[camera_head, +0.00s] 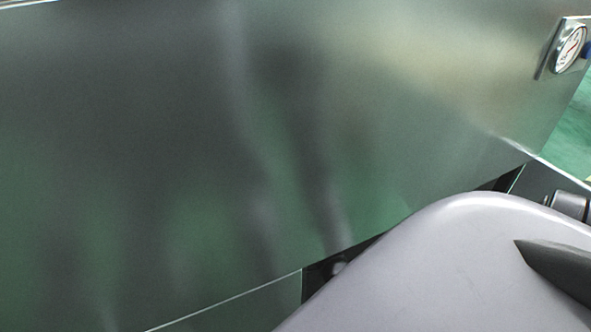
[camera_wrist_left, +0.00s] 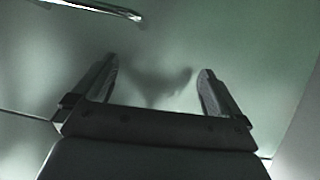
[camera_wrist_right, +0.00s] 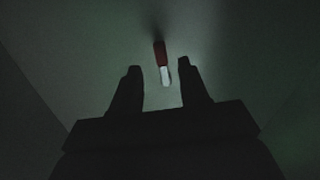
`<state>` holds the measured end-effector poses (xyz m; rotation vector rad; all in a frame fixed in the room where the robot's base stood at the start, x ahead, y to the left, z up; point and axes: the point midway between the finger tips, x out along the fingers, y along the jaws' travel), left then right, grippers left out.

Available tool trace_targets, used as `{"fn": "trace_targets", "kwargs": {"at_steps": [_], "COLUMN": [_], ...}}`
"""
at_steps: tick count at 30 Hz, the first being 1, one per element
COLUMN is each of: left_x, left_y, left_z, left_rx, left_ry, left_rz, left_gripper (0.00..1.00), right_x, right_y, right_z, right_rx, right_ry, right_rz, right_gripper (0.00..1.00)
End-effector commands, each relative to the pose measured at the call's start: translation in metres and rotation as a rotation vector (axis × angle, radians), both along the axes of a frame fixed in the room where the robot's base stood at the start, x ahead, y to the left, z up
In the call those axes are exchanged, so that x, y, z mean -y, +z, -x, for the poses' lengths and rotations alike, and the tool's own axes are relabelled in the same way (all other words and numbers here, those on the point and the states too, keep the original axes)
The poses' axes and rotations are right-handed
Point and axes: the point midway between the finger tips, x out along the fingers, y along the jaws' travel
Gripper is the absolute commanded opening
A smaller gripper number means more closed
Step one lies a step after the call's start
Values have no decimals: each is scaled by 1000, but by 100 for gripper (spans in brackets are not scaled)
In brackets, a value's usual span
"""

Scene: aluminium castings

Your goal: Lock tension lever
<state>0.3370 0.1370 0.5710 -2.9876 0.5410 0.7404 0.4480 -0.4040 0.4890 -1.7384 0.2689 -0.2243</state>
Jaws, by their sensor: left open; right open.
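My left gripper (camera_wrist_left: 158,68) is open and empty, facing a smooth metal surface with a blurred dark reflection or shadow. Neither gripper can be made out in the head view, and the lever does not show there.
A large brushed metal panel (camera_head: 200,150) fills most of the head view. A round gauge (camera_head: 569,49) is at its upper right. A pale rounded body covers the lower right, with a dark pointed part over it. A shiny bar (camera_wrist_left: 95,8) crosses the left wrist view's upper left.

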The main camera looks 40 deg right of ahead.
Motion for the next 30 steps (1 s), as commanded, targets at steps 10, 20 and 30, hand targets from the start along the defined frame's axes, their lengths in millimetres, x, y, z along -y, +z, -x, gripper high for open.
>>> {"fn": "trace_targets", "kwargs": {"at_steps": [10,20,30], "left_x": [11,14,15], "left_y": [-6,-5,-5], "left_z": [-5,-5,-5], "left_rx": [-1,-5,-4], "left_ry": [-13,-18,-19], "left_rz": [72,94,93], "left_gripper": [100,100,100], "right_x": [15,18,18], "right_y": [-1,1,0], "right_z": [-46,-56,-56], "right_rx": [1,-1,0], "right_ry": [-1,0,0], "right_rz": [1,1,1], "right_gripper": [45,45,0]}}
